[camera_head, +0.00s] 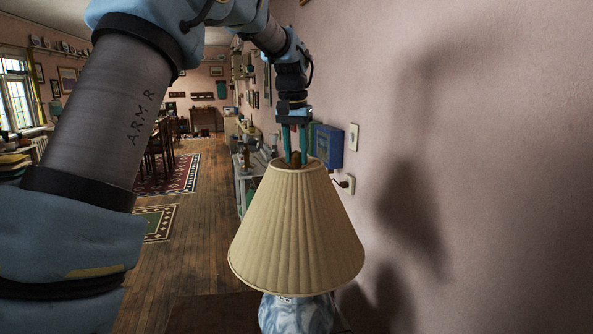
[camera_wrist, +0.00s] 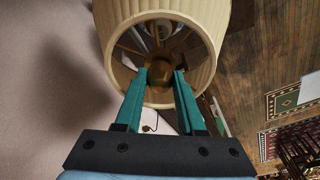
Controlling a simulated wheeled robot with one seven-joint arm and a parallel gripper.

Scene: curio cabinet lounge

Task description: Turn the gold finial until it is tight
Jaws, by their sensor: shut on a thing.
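The gold finial (camera_wrist: 160,72) sits at the top centre of the lamp's cream pleated shade (camera_head: 297,225). In the head view the finial (camera_head: 295,157) shows only as a small brownish-gold shape between the fingertips. My gripper (camera_head: 295,158) points down onto the top of the shade, its teal fingers shut on the finial. In the wrist view my gripper (camera_wrist: 163,74) has one finger on each side of the finial. The shade's open top and its spokes (camera_wrist: 182,38) show around it. The lamp's blue and white base (camera_head: 295,313) stands below the shade, partly cut off.
The pink wall (camera_head: 500,180) is close on the right, with a light switch (camera_head: 353,137) and an outlet with a plug (camera_head: 346,184). A blue box (camera_head: 327,146) is behind my gripper. Wooden floor (camera_head: 190,230) lies open to the left.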

